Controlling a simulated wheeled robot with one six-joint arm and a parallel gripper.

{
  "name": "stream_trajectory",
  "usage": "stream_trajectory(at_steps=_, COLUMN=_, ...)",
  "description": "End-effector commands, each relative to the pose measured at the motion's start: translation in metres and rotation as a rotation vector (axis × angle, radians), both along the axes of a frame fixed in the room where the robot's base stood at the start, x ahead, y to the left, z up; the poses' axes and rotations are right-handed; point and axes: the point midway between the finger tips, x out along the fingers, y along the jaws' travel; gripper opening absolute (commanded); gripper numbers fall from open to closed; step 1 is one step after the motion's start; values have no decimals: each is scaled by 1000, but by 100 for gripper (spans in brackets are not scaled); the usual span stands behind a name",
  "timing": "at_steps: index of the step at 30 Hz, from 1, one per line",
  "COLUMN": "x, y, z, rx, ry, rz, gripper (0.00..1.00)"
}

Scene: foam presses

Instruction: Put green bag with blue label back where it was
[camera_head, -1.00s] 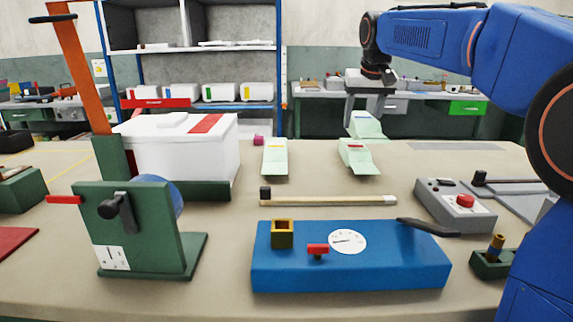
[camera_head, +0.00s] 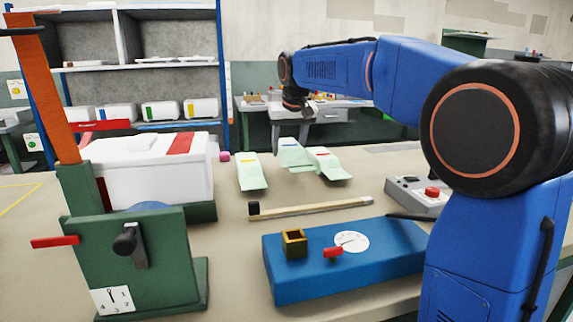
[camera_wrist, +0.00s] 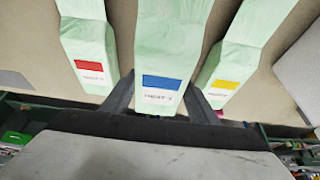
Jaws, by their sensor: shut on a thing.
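The pale green bag with the blue label (camera_head: 294,156) is in my gripper (camera_head: 279,134), between the other two bags in the head view. In the wrist view its blue label (camera_wrist: 162,83) faces the camera between the two dark fingers of my gripper (camera_wrist: 160,101). The bag with the yellow label (camera_head: 250,172) lies to its left in the head view. The bag with the red label (camera_head: 329,165) lies close to its right, partly overlapping in view. Whether the held bag touches the table is unclear.
A white box with a red stripe (camera_head: 150,172) stands left behind a green press (camera_head: 130,255). A wooden stick (camera_head: 310,208), a blue device (camera_head: 340,265) and a grey box with a red button (camera_head: 420,195) lie in front. Shelves (camera_head: 140,60) stand behind.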

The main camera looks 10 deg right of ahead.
Motion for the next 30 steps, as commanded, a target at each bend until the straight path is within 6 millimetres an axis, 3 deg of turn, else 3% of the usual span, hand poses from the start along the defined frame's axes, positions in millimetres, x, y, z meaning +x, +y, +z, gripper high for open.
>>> stream_trajectory(at_steps=8, x=0, y=0, z=-19, rx=0, ry=0, rz=0, gripper=28)
stream_trajectory(at_steps=15, x=0, y=0, z=-49, rx=0, ry=0, rz=0, gripper=28)
stream_trajectory(at_steps=26, x=0, y=0, z=-52, rx=0, ry=-1, rz=0, gripper=28)
stream_trajectory(at_steps=27, x=0, y=0, z=-53, rx=0, ry=-1, rz=0, gripper=56)
stream_trajectory(at_steps=29, x=0, y=0, z=-52, rx=0, ry=-1, rz=0, gripper=71)
stream_trajectory(at_steps=30, x=0, y=0, z=-52, rx=0, ry=-1, rz=0, gripper=73)
